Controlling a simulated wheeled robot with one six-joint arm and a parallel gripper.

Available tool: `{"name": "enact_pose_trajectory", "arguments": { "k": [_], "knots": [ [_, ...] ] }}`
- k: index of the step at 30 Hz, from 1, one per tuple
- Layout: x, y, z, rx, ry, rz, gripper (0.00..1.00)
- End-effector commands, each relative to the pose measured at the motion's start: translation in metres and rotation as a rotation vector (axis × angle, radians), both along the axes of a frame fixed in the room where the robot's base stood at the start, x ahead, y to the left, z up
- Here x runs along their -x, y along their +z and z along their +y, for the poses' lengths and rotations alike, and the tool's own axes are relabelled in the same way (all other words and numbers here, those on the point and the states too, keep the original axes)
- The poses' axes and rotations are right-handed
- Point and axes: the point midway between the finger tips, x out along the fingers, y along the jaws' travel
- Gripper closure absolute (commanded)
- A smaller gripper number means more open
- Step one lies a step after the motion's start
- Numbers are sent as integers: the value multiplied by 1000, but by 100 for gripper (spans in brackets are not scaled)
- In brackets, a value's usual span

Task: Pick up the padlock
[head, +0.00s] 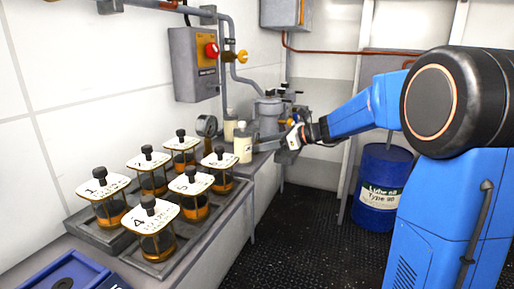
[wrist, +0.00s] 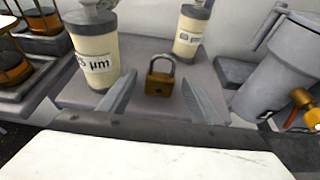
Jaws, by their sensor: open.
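The padlock (wrist: 159,83) has a brass body and a grey shackle. It stands upright on the grey bench top (wrist: 140,55) in the wrist view, shackle up. My gripper (wrist: 152,98) is open, with one finger to each side of the padlock and nearer the camera. The padlock appears centred between the fingers, and I see no contact. In the head view my gripper (head: 284,142) is over the bench at the right of a cream filter cartridge. I cannot make out the padlock in the head view.
A cream cartridge (wrist: 95,55) stands left of the padlock and another (wrist: 191,32) stands behind right. A grey metal housing (wrist: 268,75) with an orange fitting is at the right. Sample jars (head: 157,230) fill trays at the left. A blue drum (head: 381,188) stands on the floor.

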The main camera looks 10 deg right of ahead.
Motion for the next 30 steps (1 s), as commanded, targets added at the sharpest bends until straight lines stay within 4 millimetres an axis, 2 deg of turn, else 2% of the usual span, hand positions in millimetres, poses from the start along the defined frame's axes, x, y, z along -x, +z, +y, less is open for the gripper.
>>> {"name": "enact_pose_trajectory", "arguments": {
  "k": [8,12,14,23,26,30],
  "knots": [
    [-3,-2,4,0,-2,-1,42],
    [-3,-2,4,0,-2,-1,76],
    [-3,-2,4,0,-1,0,89],
    [-3,1,4,0,-1,-2,89],
    [-3,9,4,0,-1,-3,89],
    [-3,32,4,2,0,-6,89]
  ]
}}
